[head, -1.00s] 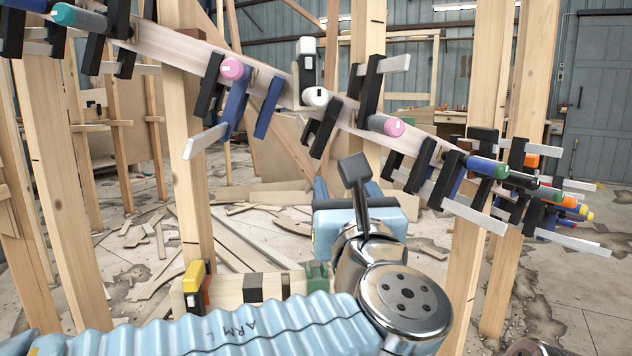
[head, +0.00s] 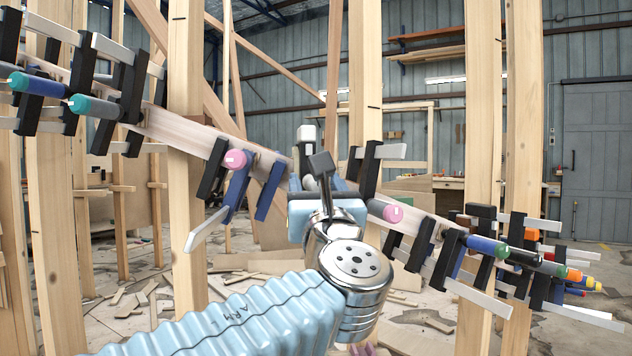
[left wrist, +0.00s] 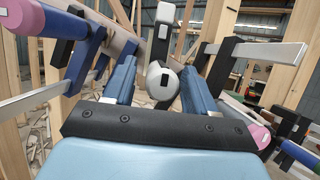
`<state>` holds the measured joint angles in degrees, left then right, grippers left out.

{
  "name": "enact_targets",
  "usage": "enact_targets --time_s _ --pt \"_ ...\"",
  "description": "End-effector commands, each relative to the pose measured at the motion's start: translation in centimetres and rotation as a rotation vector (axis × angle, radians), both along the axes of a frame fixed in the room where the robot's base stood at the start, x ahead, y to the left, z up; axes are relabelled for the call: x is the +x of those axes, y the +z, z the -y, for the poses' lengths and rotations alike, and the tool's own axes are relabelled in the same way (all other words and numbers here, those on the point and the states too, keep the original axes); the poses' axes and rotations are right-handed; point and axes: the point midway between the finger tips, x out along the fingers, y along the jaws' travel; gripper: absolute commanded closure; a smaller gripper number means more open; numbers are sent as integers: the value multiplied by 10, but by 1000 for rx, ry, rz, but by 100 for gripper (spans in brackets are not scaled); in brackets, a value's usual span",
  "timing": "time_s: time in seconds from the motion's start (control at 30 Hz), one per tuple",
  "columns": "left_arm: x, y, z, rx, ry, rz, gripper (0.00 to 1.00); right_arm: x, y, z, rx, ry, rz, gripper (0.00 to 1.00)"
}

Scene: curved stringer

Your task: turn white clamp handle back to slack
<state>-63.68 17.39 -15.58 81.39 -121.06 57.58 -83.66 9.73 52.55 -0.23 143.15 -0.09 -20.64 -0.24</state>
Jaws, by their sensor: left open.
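The white clamp handle (left wrist: 162,80) is a round knob with a dark mark on its end, seen nearly end-on in the left wrist view. Its clamp's pale bar (left wrist: 163,28) with a dark edge rises above it, and the bar's top (head: 306,137) shows in the head view. My left gripper (left wrist: 157,75) is open, with its two blue fingers on either side of the white handle. I cannot tell whether they touch it. In the head view my left gripper and wrist (head: 325,205) hide the handle. My right gripper is not in view.
The curved wooden stringer (head: 185,133) carries several clamps. Pink-handled clamps (head: 235,159) (head: 392,213) sit close on either side of my gripper. Upright posts (head: 190,200) stand around it. Wood scraps (head: 145,292) lie on the floor.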

Motion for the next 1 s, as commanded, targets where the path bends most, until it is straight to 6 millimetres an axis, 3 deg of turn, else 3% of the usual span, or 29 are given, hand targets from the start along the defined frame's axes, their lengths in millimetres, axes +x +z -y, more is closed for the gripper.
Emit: enact_targets --time_s 0.33,0.67,1.0 --pt "4 1 0 0 -1 -1 46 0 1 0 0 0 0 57" --pt "4 1 0 0 -1 -1 96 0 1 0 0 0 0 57" --pt "4 0 0 -53 1 9 96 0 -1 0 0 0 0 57"
